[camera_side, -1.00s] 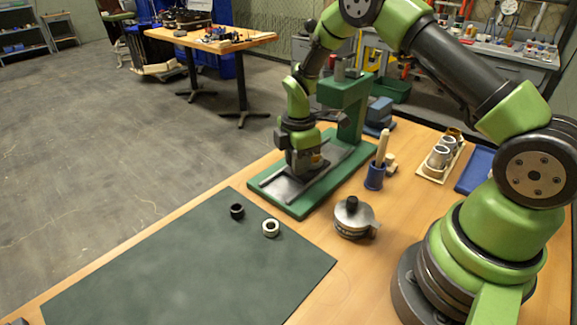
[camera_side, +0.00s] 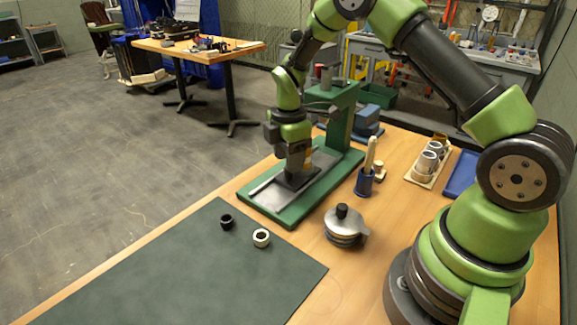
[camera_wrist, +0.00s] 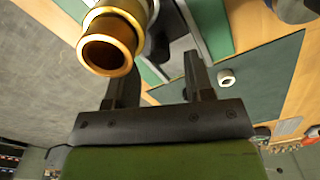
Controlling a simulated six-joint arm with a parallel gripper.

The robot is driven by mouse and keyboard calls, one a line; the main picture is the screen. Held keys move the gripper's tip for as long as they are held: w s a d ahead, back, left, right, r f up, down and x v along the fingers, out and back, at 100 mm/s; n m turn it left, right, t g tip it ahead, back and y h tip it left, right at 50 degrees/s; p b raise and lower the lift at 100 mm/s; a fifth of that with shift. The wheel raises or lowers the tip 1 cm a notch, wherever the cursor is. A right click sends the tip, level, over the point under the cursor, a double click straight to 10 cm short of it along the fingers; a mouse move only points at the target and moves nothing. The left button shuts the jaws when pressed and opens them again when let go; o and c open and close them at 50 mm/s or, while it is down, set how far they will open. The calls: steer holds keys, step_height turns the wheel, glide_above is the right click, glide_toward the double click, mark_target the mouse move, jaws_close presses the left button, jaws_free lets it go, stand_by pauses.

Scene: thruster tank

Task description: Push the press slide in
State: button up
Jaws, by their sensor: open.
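The green press (camera_side: 342,110) stands on the wooden table with its column at the back right. Its flat bed (camera_side: 290,212) has a pale rail channel running toward the column. The dark press slide (camera_side: 297,180) sits in the channel, partway along it, in front of the column. My gripper (camera_side: 297,172) is low over the slide, with its fingers pointing down; it hides part of the slide, and I cannot tell if they touch. In the wrist view my gripper (camera_wrist: 160,82) shows two fingers apart. A brass bushing (camera_wrist: 108,45) is close beside one finger.
A dark ring (camera_side: 227,221) and a pale ring (camera_side: 262,238) lie on the green mat (camera_side: 190,270). A round metal pot (camera_side: 344,228), a blue holder (camera_side: 365,183) and a tray of metal cups (camera_side: 428,163) stand to the right. The mat's front is clear.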

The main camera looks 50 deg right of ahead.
step_height(320, 180, up, 7)
steer(key=shift+f, duration=0.15)
steer(key=shift+s+a+f, duration=0.1)
steer(key=shift+a+f, duration=0.1)
steer(key=shift+a, duration=0.1)
steer(key=a+f+n+h, duration=0.35)
steer(key=a+h, duration=0.25)
steer(key=h, duration=0.3)
steer(key=shift+n, duration=0.45)
steer(key=x, duration=0.9)
steer(key=shift+d+r, duration=0.15)
steer(key=shift+c, duration=0.2)
